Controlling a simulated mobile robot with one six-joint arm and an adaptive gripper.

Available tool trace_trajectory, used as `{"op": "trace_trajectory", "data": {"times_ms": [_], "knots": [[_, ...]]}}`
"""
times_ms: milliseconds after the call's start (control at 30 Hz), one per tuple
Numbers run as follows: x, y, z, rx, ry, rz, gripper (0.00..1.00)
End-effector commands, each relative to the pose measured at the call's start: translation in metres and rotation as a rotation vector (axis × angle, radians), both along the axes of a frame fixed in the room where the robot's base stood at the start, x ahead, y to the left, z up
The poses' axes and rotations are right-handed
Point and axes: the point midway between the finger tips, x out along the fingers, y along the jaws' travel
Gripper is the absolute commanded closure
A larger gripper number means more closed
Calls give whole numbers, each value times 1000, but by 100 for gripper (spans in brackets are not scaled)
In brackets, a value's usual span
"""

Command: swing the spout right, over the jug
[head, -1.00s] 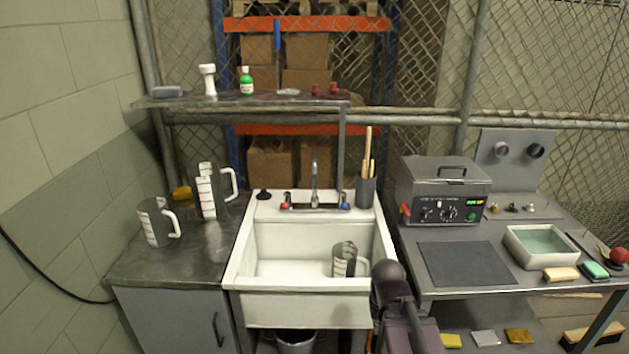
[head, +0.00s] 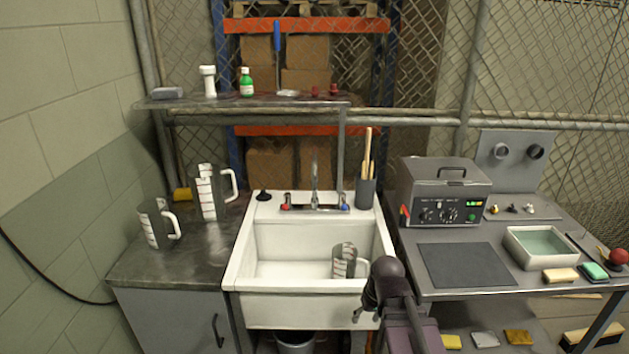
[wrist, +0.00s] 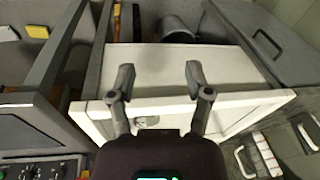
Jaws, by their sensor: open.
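The faucet's grey spout (head: 314,178) stands at the back of the white sink (head: 262,310), roughly above the basin's middle. A red-marked handle (head: 287,202) and a blue-marked handle (head: 344,202) flank it. A clear measuring jug (head: 343,259) with a handle is in the basin, right of the spout. My gripper (head: 367,316) is low in front of the sink's right front, well away from the spout. In the wrist view my gripper (wrist: 158,76) is open and empty, with the white sink (wrist: 235,65) behind its fingers; the spout is not clear there.
A brush holder (head: 366,191) stands at the back right corner. The heated bath (head: 444,190) is on the right bench.

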Motion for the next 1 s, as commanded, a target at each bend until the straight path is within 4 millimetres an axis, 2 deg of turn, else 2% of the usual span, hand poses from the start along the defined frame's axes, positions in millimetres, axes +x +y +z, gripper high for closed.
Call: {"op": "trace_trajectory", "data": {"times_ms": [267,500,733,1000], "knots": [[68,49,32,253,-289,227,35],[125,79,78,411,-606,348,35],[178,88,128,483,-922,374,35],[231,74,183,467,-1242,304,35]]}}
